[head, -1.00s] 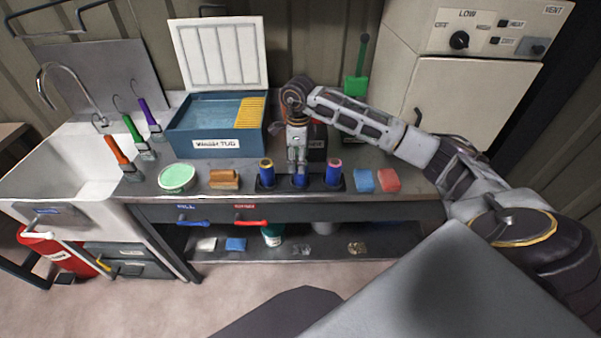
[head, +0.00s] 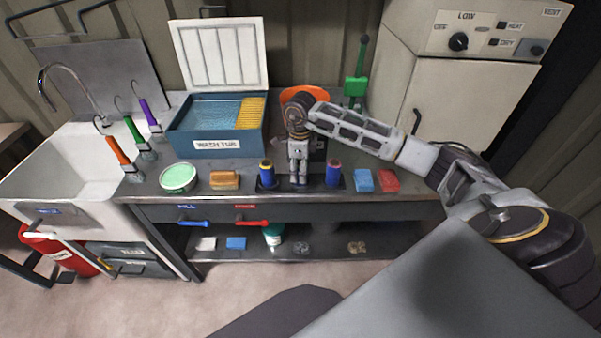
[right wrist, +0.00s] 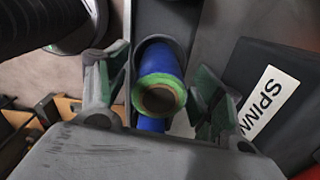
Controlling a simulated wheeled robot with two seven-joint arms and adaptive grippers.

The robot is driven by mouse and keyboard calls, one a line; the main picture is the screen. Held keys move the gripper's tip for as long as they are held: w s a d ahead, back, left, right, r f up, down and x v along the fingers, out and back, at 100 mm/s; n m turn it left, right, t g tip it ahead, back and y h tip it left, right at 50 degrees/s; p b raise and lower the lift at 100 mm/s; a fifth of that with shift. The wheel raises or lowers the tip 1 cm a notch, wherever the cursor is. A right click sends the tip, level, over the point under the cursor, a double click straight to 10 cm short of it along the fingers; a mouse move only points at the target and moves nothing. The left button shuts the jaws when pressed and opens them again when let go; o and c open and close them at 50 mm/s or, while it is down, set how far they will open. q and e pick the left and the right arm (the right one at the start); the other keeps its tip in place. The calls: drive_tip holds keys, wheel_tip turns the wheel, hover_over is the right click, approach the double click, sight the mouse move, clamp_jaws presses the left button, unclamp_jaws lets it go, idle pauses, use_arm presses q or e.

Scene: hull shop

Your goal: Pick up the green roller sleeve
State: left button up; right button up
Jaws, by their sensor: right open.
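The green roller sleeve, a blue tube with a green end ring (right wrist: 178,84), stands in the middle place of the dark holder (head: 343,187). My right gripper (head: 299,174) points down over it. In the right wrist view its two fingers are open, one on each side of the sleeve, with a visible gap on each side. In the head view the gripper hides most of this sleeve. A sleeve with a yellow end (head: 266,174) stands to its left and one with a pink end (head: 333,174) to its right. My left gripper is not in view.
An orange-brown block (head: 225,180) and a green round tub (head: 179,178) sit left of the holder. Blue (head: 362,180) and red (head: 388,180) blocks sit right. The blue wash tub (head: 190,145) with raised lid and a box labelled "SPINN" (right wrist: 262,100) stand behind.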

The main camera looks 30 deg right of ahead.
drive_tip(key=shift+f, duration=1.35)
drive_tip(key=shift+c, duration=0.3)
drive_tip(key=c, duration=1)
drive_tip(key=shift+r, duration=0.15)
drive_tip(key=shift+r+b, duration=0.65)
drive_tip(key=shift+r, duration=4.25)
